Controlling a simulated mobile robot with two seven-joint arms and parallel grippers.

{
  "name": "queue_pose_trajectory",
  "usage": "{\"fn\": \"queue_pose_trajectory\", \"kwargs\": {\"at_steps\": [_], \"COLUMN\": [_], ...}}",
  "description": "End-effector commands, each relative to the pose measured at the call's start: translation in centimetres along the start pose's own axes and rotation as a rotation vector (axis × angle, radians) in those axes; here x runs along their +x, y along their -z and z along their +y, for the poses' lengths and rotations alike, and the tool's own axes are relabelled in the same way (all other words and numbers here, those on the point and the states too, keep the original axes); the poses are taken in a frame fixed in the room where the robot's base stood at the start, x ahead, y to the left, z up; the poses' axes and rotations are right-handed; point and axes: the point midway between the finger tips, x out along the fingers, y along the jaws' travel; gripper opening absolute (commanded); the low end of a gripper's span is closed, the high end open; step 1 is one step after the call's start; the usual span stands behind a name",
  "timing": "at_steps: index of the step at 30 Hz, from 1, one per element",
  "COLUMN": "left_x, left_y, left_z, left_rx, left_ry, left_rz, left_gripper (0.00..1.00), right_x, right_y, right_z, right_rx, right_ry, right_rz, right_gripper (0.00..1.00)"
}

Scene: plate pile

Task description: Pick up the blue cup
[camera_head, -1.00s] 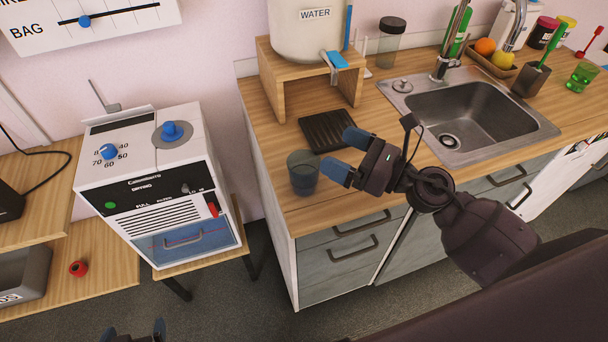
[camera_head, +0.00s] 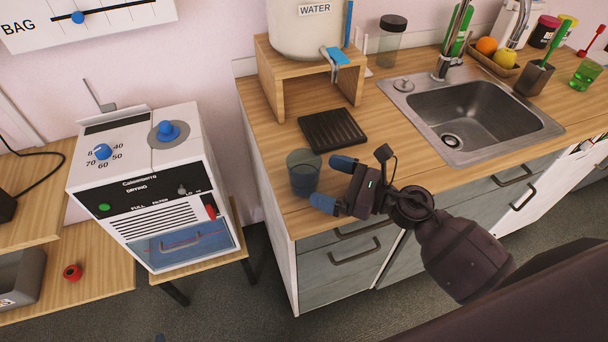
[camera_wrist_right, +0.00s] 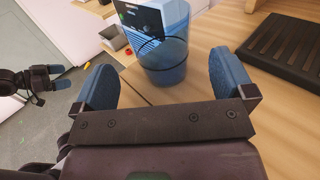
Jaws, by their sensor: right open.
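The blue cup (camera_head: 303,172) is dark, see-through and upright on the wooden counter, near its left front corner. My right gripper (camera_head: 333,182) is open and empty just to the right of the cup, its two blue fingertips pointing at it. In the right wrist view the cup (camera_wrist_right: 165,55) stands ahead of the open fingers (camera_wrist_right: 165,85), roughly between their lines, and does not look gripped. My left gripper (camera_wrist_right: 58,77) shows at the left edge of the right wrist view; its two fingers look apart.
A black drip tray (camera_head: 332,131) lies behind the cup, below the water tank (camera_head: 297,33) on its wooden stand (camera_head: 277,88). The sink (camera_head: 470,112) is to the right. A white dryer box (camera_head: 150,190) stands on a stool at left, beyond a gap.

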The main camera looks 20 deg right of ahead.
Motion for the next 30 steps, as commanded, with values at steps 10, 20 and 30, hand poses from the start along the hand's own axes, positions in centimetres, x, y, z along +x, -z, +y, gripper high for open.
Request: {"fn": "queue_pose_trajectory", "kwargs": {"at_steps": [10, 20, 30], "left_x": [-0.4, -0.3, -0.3], "left_y": [1.9, 2.2, 2.0], "left_z": [-0.1, -0.1, -0.1], "left_rx": [0.001, 0.001, 0.001], "left_ry": [0.0, -0.001, 0.0], "left_rz": [0.023, 0.029, 0.023], "left_gripper": [0.95, 0.95, 0.95], "right_x": [4.9, 5.9, 5.8], "right_y": [-0.2, 0.0, 0.0], "right_z": [0.0, 0.0, 0.0], "right_rx": [-0.001, 0.001, 0.0], "right_ry": [0.0, 0.0, 0.001], "right_rz": [-0.002, 0.001, 0.001], "right_gripper": [1.0, 1.0, 0.57]}}
